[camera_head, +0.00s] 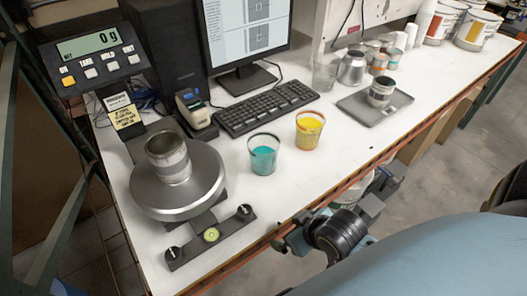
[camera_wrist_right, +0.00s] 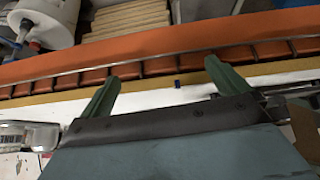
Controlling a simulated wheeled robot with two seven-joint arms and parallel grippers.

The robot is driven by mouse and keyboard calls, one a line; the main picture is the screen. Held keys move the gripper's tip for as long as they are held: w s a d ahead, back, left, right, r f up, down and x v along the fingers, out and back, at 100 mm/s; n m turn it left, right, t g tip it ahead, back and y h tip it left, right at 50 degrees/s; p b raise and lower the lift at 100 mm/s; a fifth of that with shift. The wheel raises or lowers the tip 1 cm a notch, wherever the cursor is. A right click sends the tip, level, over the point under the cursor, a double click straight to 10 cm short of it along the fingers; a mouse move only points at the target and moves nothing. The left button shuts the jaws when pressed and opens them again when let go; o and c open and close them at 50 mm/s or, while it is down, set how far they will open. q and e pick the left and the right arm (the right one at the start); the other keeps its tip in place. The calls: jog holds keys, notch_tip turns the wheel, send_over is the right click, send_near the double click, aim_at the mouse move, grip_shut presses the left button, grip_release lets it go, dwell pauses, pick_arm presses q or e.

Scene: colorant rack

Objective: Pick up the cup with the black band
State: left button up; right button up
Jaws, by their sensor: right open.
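A metal can (camera_head: 170,163) stands on the round scale plate (camera_head: 200,198), and another metal can (camera_head: 380,95) stands on a grey tray. My right gripper (camera_head: 290,232) is at the table's front edge, apart from all cups. In the right wrist view its two green fingers (camera_wrist_right: 165,80) are spread and empty. My left gripper is not in view.
A keyboard (camera_head: 267,106), monitor and scale display (camera_head: 92,58) stand behind the cups. The grey tray (camera_head: 405,98) and several containers are at the right. The orange table edge (camera_wrist_right: 150,55) runs past my right fingers. The table in front of the cups is clear.

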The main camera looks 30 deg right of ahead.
aim_at(273, 161)
jog(key=w+d+r+t, duration=0.5)
jog(key=w+r+t, duration=0.25)
jog(key=r, duration=0.25)
jog(key=shift+m+y, duration=0.3)
jog(key=x, duration=0.8)
jog(key=shift+w+d, duration=0.15)
jog(key=shift+w, duration=0.05)
jog(key=shift+g, duration=0.25)
jog(key=shift+f+x, duration=0.15)
jog(key=shift+x, duration=1.2)
jog(key=shift+f+x, duration=0.15)
jog(key=shift+x, duration=1.15)
jog(key=shift+s, duration=0.2)
jog(key=c, duration=1)
jog(key=shift+c, duration=0.8)
jog(key=shift+r, duration=0.15)
